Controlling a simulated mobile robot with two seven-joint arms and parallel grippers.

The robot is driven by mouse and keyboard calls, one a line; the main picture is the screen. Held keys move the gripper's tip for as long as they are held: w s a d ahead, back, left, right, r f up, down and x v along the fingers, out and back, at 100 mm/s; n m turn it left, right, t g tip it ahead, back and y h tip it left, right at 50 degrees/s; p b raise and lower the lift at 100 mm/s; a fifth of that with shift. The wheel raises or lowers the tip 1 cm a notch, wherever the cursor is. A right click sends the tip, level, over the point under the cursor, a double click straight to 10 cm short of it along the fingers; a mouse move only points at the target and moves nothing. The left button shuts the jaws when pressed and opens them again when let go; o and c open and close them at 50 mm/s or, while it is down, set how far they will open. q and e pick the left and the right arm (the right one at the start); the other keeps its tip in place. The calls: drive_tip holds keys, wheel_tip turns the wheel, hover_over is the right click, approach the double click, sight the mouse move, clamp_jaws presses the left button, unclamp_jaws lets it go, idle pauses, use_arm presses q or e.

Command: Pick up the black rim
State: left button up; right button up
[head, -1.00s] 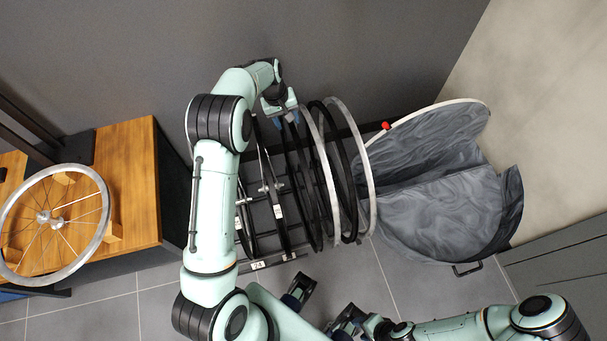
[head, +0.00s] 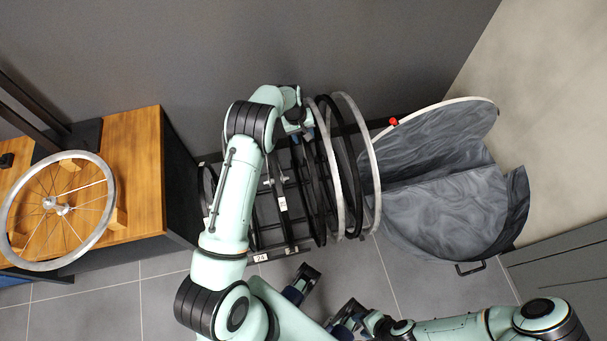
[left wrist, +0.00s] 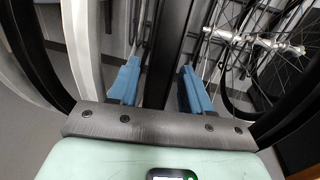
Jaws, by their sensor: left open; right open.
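Several black rims stand upright side by side in a floor rack in the head view; one black rim (head: 312,205) is just below my left gripper (head: 299,136). In the left wrist view, my left gripper (left wrist: 162,86) is open. A dark upright band, which looks like a black rim (left wrist: 168,45), runs between its two blue fingers with gaps showing beside it. Whether the fingers touch it cannot be told. My right gripper (head: 345,318) is low in the head view, open and away from the rack, partly hidden by its own arm.
Silver rims (head: 376,190) stand close to the right among the black ones. A spoked wheel with a hub (left wrist: 270,45) is to the right in the left wrist view. A wooden bench (head: 135,150) holds a silver wheel (head: 108,190).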

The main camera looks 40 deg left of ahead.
use_arm(q)
clamp_jaws()
drive_tip(key=shift+r, duration=0.15)
idle(1.3)
